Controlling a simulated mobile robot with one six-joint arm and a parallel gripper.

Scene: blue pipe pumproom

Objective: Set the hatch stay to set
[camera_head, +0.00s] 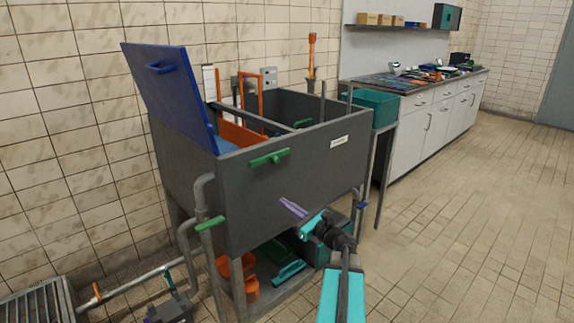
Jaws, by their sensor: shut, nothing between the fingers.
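A blue hatch (163,88) stands raised and tilted at the left end of a grey tank (235,195). A green handle (270,158) sits on the tank's front face near the upper rim, roughly horizontal with its right end a little higher. It may be the hatch stay, but I cannot tell for sure, and no set mark is readable. My gripper (286,203) has purple fingers on a teal body. It is shut and empty, in front of the tank's lower front, below and right of the green handle and apart from it.
A pipe with another green handle (210,223) runs down the tank's left front corner. A blue handle (361,205) is at the lower right. Orange and teal items lie under the tank. A counter (424,120) stands behind right. The floor (470,220) at right is clear.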

